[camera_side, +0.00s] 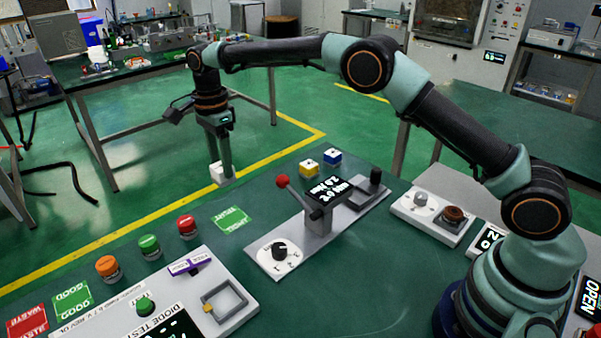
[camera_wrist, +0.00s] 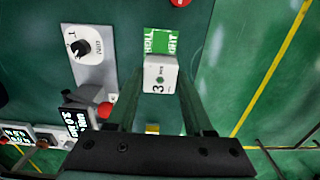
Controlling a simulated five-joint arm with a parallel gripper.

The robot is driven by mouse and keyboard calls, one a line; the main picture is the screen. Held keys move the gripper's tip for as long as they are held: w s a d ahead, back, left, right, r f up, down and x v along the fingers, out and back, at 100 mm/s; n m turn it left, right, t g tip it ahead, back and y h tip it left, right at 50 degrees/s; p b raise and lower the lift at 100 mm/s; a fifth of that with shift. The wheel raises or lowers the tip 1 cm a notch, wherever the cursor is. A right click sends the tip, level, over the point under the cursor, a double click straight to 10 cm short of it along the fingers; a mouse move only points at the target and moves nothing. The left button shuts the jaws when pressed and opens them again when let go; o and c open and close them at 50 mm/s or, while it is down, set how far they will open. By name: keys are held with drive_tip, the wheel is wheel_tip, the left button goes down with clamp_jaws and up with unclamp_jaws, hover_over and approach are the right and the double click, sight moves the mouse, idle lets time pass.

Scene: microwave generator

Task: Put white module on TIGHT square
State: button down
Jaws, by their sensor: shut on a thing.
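The white module (camera_side: 220,173) is a small white block near the table's far edge in the side view. My gripper (camera_side: 222,165) points down and is shut on it. In the wrist view the white module (camera_wrist: 160,75) shows a "3" on its top face, between the two fingers of my gripper (camera_wrist: 158,92). The TIGHT square (camera_side: 232,219) is a green label flat on the table, nearer the camera and apart from the module in the side view. In the wrist view the TIGHT square (camera_wrist: 157,40) lies just beyond the module, which overlaps its near edge in the picture.
A torque fixture (camera_side: 310,212) with a red-ball lever and a dial stands right of the square. Yellow (camera_side: 309,168) and blue (camera_side: 332,157) modules sit behind it. Red, green and orange round pieces and a diode tester (camera_side: 170,300) are at front left.

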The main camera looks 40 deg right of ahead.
wheel_tip(320, 180, down, 11)
drive_tip(key=shift+f, duration=0.2)
idle(0.3)
drive_tip(key=shift+f, duration=0.1)
drive_tip(key=shift+c, duration=1.4)
unclamp_jaws()
